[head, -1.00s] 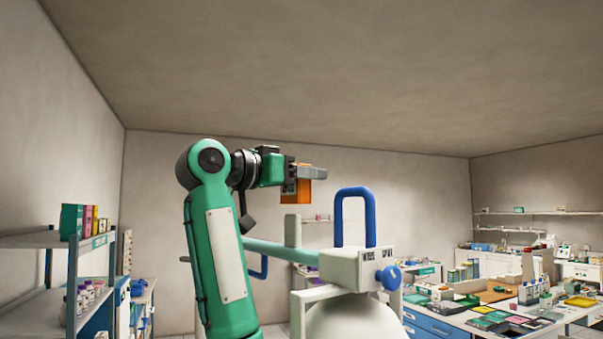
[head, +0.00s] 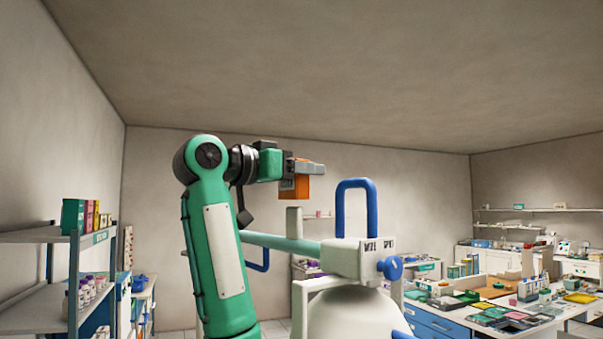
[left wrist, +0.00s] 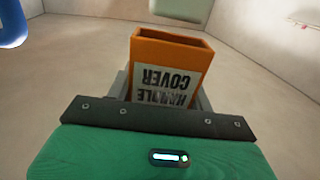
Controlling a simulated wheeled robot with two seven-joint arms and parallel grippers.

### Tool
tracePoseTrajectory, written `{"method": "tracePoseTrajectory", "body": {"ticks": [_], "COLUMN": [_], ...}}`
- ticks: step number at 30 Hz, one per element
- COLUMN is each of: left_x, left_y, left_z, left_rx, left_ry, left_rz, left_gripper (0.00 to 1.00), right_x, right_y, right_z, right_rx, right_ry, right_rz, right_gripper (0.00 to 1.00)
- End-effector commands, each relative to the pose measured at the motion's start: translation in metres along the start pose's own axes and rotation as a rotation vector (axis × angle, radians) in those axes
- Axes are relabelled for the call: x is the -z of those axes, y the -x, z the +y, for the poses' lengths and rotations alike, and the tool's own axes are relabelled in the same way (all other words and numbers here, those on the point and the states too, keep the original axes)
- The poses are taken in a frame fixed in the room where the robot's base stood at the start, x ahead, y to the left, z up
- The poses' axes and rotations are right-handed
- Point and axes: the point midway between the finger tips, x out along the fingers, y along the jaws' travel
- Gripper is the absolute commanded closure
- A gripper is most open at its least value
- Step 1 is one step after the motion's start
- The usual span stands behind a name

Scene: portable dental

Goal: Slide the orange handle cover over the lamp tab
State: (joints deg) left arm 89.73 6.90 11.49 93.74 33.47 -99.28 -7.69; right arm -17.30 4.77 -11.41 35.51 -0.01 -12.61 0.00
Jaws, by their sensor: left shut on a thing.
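The orange handle cover (head: 296,188) is a hollow box held in the jaws of my left gripper (head: 305,168), with its lower part hanging below the fingers. In the left wrist view the cover (left wrist: 172,65) shows an open end and an upside-down "HANDLE COVER" label, with grey fingers (left wrist: 160,98) on both sides. A pale upright tab (head: 294,222), seemingly the lamp tab, stands on the lamp's light green arm just below the cover. A small gap shows between them in the picture; their depth offset is unclear. My right gripper is not in view.
The lamp's pale housing (head: 345,260) carries a tall blue loop handle (head: 356,184) and a blue knob (head: 391,267), right of the tab. A white dome (head: 352,318) is below. Shelves (head: 40,236) stand left; a cluttered counter (head: 450,325) stands right.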

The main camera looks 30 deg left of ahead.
Motion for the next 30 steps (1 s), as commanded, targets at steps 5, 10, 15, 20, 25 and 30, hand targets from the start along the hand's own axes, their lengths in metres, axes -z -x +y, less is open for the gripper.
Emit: {"method": "tracePoseTrajectory", "body": {"ticks": [5,10,15,20,25,30], "left_x": [0.0002,-0.0003,-0.0025,-0.002,-0.002,-0.0028], "left_y": [-0.0001,-0.0001,-0.0003,-0.0006,-0.0007,-0.0007], "left_z": [0.0,-0.0001,-0.0006,-0.0003,-0.0002,-0.0002], "left_rx": [0.0,0.0,0.002,0.001,0.001,0.001], "left_ry": [0.001,0.001,0.001,0.002,0.001,0.001], "left_rz": [0.0,0.0,0.0,0.001,0.0,0.0], "left_gripper": [0.69,0.69,0.69,0.69,0.69,0.69], "right_x": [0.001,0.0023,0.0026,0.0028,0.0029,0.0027], "right_y": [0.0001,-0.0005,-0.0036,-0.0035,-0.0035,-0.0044], "right_z": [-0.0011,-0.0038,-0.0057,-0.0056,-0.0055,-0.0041], "right_rx": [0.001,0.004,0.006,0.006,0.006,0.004], "right_ry": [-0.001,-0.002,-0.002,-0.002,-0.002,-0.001], "right_rz": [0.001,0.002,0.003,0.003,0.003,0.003], "right_gripper": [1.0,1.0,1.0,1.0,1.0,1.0]}}
